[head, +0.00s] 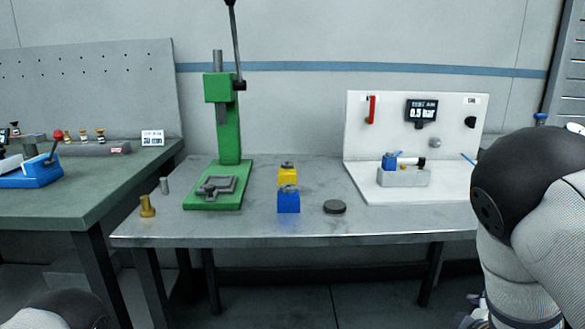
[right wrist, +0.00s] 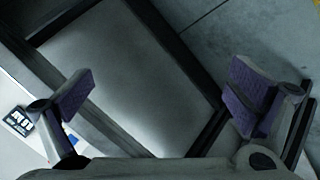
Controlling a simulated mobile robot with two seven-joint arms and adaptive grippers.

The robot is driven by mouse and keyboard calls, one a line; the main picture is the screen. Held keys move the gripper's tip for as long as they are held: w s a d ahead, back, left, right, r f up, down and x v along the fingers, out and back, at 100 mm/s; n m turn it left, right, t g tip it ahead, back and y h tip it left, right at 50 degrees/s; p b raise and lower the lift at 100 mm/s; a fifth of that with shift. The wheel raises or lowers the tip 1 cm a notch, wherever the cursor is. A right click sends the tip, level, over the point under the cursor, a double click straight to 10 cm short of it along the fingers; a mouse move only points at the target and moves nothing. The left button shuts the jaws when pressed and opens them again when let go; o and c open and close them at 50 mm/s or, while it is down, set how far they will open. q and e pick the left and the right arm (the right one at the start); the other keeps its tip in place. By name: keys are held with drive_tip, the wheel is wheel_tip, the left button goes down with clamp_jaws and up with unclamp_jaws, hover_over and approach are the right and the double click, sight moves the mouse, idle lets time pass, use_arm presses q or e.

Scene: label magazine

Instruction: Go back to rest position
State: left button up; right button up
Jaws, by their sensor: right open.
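My right gripper (right wrist: 162,96) shows in the right wrist view with its two purple-padded fingers wide apart and nothing between them. Behind the fingers are a grey panel with dark frame bars and the floor, with no object close to the pads. In the head view my right arm fills the right edge, in front of the bench's right end; its gripper does not show there. A dark piece of my left arm shows at the bottom left corner of the head view. My left gripper is out of sight.
A metal bench (head: 262,228) carries a green press (head: 229,140), yellow block (head: 287,177), blue block (head: 288,203), dark disc (head: 335,207), brass piece (head: 147,206) and white panel station (head: 390,130). A green-topped bench (head: 75,200) stands left. The bench's front middle is clear.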

drive_tip(key=s+a+f+m+g, duration=0.15)
drive_tip(key=s+f, duration=0.25)
drive_tip(key=s, duration=0.4)
drive_tip(key=s+a+f+m+g+p, duration=0.1)
drive_tip(key=s+f+m+g, duration=0.2)
drive_tip(key=s, duration=0.4)
drive_tip(key=s+a+f+m+g, duration=0.1)
drive_tip(key=s+f+g, duration=0.1)
drive_tip(key=s+f, duration=0.45)
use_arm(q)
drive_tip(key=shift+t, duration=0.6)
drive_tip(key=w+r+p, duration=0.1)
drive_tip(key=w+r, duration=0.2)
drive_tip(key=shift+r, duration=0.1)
use_arm(e)
drive_tip(key=s+a+r+m+g+y, duration=0.1)
drive_tip(key=s+a+m+g, duration=0.1)
drive_tip(key=s, duration=0.9)
drive_tip(key=s+a+m+g+y, duration=0.1)
drive_tip(key=s+a+m+g, duration=0.1)
drive_tip(key=s, duration=0.9)
drive_tip(key=shift+s+a+r+g, duration=0.25)
drive_tip(key=shift+a+r+g, duration=0.1)
drive_tip(key=shift+a+g, duration=0.55)
drive_tip(key=shift+d, duration=0.1)
drive_tip(key=shift+c, duration=0.6)
